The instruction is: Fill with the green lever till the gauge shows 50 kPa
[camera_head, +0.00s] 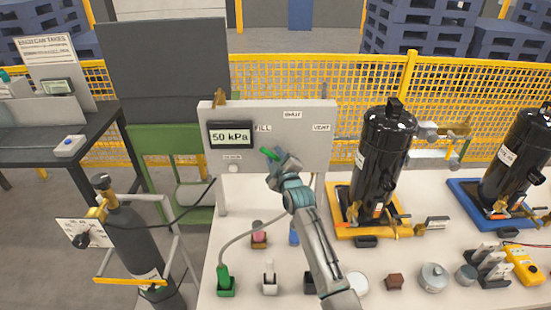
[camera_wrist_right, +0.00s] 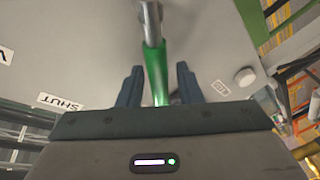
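The grey panel (camera_head: 315,150) carries a dark gauge (camera_head: 231,135) that reads 50 kPa, with FILL, SHUT and VENT labels. The green lever (camera_head: 268,153) points up and left, towards the FILL side. My right gripper (camera_head: 279,162) is at the lever and hides part of it and its pivot. In the right wrist view the green lever (camera_wrist_right: 156,72) runs between the two dark fingers of the right gripper (camera_wrist_right: 160,88). The fingers are apart, with a gap beside the lever, so the gripper is open around it. My left gripper is not in view.
A black compressor (camera_head: 383,155) stands on a yellow tray (camera_head: 345,225) right of my arm. A dark gas cylinder (camera_head: 135,235) stands at left. A green-ended hose (camera_head: 224,278) and several small parts lie along the white table's front. Yellow fencing (camera_head: 480,90) runs behind.

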